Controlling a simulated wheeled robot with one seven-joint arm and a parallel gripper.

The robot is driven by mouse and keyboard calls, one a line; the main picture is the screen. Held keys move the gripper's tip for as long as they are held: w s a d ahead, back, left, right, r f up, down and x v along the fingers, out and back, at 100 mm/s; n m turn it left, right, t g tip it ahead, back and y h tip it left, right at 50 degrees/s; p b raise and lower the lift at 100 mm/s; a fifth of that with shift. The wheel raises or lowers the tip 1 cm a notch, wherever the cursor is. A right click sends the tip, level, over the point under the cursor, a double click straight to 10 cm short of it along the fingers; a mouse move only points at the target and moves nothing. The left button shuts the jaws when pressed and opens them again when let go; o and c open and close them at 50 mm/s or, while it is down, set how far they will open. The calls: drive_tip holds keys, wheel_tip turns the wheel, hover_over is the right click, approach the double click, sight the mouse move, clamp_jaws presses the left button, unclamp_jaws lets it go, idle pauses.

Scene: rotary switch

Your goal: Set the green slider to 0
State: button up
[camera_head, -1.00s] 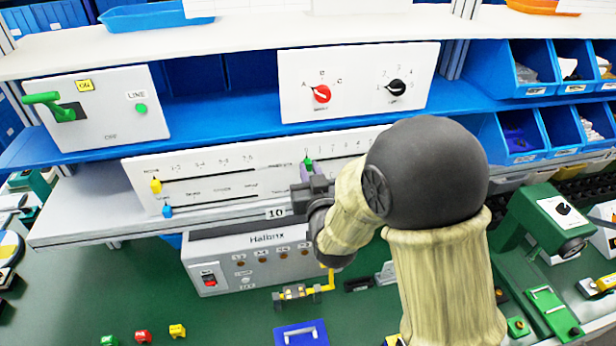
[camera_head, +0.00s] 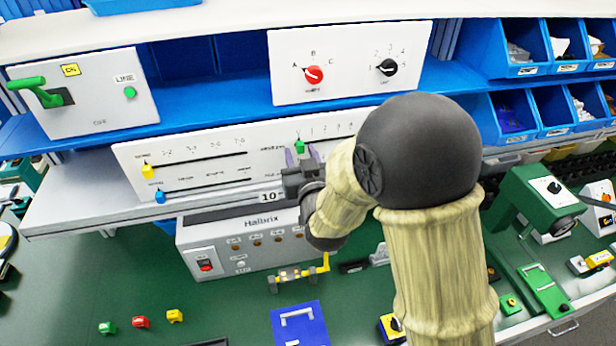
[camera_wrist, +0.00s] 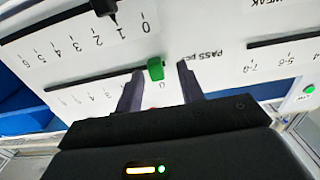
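The green slider (camera_head: 300,147) sits at the left end of its slot in the long white panel (camera_head: 135,160). It also shows in the wrist view (camera_wrist: 155,69), beside a partly hidden mark that looks like 0. My gripper (camera_head: 301,154) is in front of it with its fingers pointing at the panel. In the wrist view my gripper (camera_wrist: 160,76) is open, one finger on each side of the green slider, with gaps on both sides. My forearm hides the right part of the panel in the head view.
A yellow slider (camera_head: 148,171) and a blue slider (camera_head: 160,196) are at the panel's left. A black slider (camera_wrist: 105,7) shows on the neighbouring slot. A white panel with a red knob (camera_head: 314,75) and a black knob (camera_head: 387,67) stands above.

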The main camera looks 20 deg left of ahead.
drive_tip(key=b+v, duration=1.6)
drive_tip(key=v, duration=0.1)
drive_tip(key=shift+b, duration=0.35)
drive_tip(key=shift+s, duration=0.2)
drive_tip(key=shift+a+f, duration=0.1)
